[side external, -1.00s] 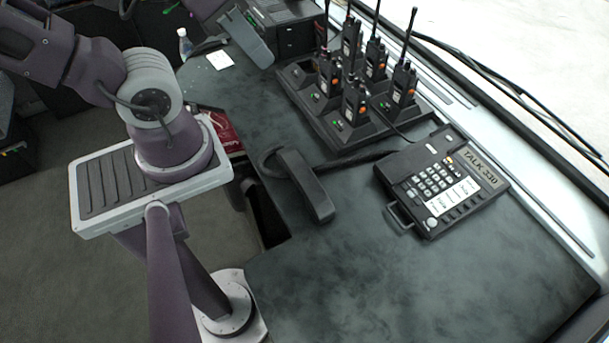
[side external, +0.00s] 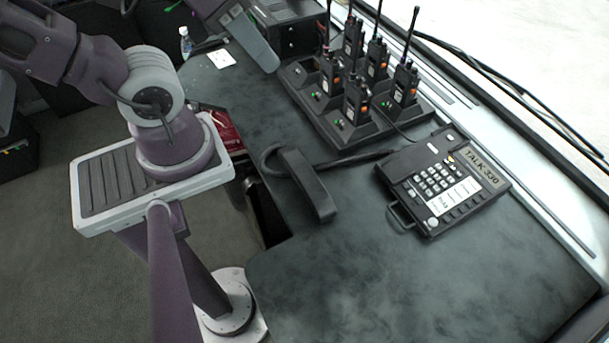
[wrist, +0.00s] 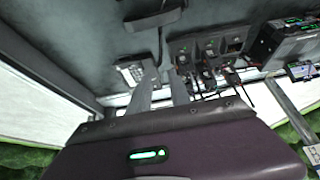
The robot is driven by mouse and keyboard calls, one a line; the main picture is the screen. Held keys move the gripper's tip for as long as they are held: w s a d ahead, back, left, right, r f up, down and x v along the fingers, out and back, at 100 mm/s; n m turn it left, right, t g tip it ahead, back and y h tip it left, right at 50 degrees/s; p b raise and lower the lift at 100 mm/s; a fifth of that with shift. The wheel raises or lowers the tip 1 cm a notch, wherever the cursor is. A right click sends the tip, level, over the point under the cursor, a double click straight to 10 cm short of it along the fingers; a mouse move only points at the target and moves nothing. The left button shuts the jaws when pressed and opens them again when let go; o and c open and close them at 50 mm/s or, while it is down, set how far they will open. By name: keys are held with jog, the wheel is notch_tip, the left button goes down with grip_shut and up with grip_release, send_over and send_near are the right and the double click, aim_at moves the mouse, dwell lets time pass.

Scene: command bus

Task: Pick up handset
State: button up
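The black handset (side external: 309,185) lies off its base on the dark desk, left of the desk phone (side external: 441,184), with its black cord running between them. In the wrist view the handset (wrist: 155,18) is at the top edge and the phone (wrist: 132,72) is below and left of it. My gripper (wrist: 160,85) shows there as two grey fingers with a gap between them, empty. In the side view part of my gripper (side external: 257,45) is at the top, above the desk and well away from the handset; its fingertips are hard to make out.
A charger rack (side external: 325,120) with several upright, antennaed radios stands behind the handset. A small bottle (side external: 185,43) and a white card (side external: 221,59) are at the far left. The front right of the desk (side external: 400,290) is clear. A windowed ledge runs along the right.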

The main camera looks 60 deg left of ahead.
jog(key=o, duration=0.8)
jog(key=shift+c, duration=0.2)
